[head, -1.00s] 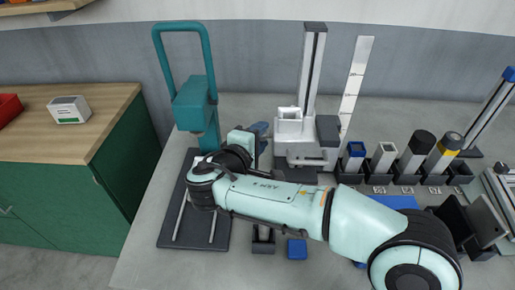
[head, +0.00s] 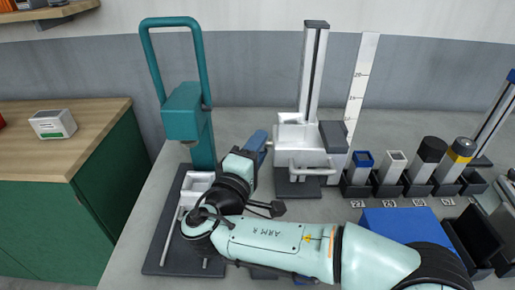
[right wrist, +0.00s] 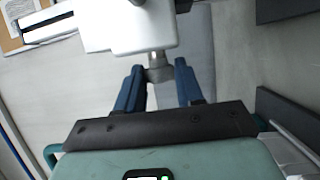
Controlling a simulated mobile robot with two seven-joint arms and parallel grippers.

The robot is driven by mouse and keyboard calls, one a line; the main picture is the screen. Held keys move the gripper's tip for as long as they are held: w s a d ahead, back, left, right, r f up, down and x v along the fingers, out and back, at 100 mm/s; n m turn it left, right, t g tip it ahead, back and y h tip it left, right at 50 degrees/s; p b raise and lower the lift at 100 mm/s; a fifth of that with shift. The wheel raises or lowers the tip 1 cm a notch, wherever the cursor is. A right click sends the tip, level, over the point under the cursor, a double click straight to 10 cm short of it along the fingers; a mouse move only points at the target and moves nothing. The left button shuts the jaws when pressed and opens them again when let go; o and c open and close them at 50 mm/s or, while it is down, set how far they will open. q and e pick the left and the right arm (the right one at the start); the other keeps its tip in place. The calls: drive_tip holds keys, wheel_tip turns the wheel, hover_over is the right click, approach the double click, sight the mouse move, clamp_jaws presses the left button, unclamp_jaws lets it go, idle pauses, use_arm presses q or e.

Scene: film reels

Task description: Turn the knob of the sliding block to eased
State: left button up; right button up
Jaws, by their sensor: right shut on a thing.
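The white sliding block (head: 303,135) sits low on an upright rail (head: 313,70) with a dark base. In the right wrist view the block (right wrist: 140,28) is at the top, upside down, with its grey knob (right wrist: 159,69) pointing at my gripper. My right gripper (right wrist: 160,66) has its blue fingers on either side of the knob and is shut on it. In the head view the right gripper (head: 262,141) reaches the block's left side, and the knob is hidden there. No marking for eased can be read. My left gripper is not in view.
A teal press-like stand (head: 186,105) rises close to the left of my right wrist. A white scale ruler (head: 362,80) stands right of the rail. Several dark holders with posts (head: 391,172) line the right side. A blue block (head: 400,222) lies near my forearm.

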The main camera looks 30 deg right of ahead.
drive_tip(key=o, duration=1)
drive_tip(key=shift+o, duration=0.2)
drive_tip(key=shift+r, duration=0.1)
